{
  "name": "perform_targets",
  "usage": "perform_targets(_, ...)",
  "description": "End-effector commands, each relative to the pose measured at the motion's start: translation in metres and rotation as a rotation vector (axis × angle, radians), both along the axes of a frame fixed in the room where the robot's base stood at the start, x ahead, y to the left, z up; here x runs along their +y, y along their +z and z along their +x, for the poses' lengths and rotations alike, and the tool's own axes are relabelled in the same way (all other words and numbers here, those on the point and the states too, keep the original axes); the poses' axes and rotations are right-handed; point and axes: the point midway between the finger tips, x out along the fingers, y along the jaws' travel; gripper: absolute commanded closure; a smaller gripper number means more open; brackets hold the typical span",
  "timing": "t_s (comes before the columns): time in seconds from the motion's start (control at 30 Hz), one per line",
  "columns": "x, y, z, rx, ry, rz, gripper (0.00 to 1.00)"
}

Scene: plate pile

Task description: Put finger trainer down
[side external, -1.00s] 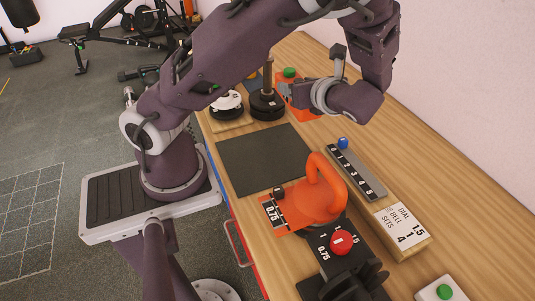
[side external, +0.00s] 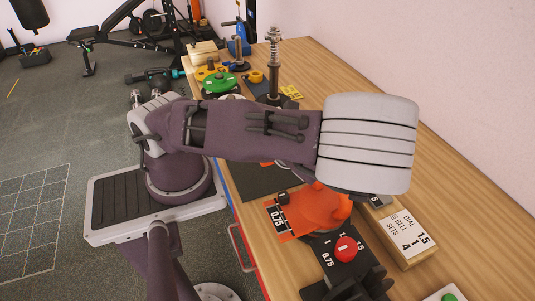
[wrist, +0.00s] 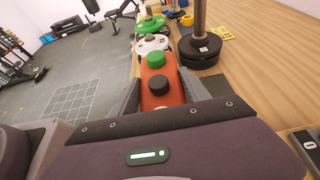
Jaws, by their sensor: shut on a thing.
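The finger trainer (wrist: 158,93) is an orange-red block with a green button and black buttons on top. In the wrist view it sits between the two grey fingers of my gripper (wrist: 162,80), which is shut on it. In the side view my arm hides the gripper and most of the trainer. A small orange patch (side external: 266,164) shows just below my arm, over the dark mat (side external: 245,183), and may be part of the trainer. I cannot tell whether the trainer touches anything below.
A dial block with a red knob (side external: 346,249) is nearer the camera. A wooden block with a label (side external: 408,235) lies to the right. Weight plates (side external: 219,83) and a post (side external: 274,65) stand at the back.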

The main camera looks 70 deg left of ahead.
Motion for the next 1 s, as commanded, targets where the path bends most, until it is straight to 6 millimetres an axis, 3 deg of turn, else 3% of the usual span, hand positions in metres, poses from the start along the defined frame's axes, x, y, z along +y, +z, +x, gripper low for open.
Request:
perform_targets(0.33, 0.001, -0.062, 0.0, 0.002, -0.001, 0.003, 1.0)
perform_targets(0.7, 0.0, -0.068, 0.0, -0.001, 0.0, 0.0, 1.0)
perform_targets(0.73, 0.0, -0.068, 0.001, -0.001, -0.001, -0.001, 0.42)
perform_targets(0.83, 0.0, -0.068, 0.0, -0.001, -0.001, -0.001, 0.24)
perform_targets(1.0, 0.0, -0.068, 0.0, 0.0, -0.001, -0.001, 0.24)
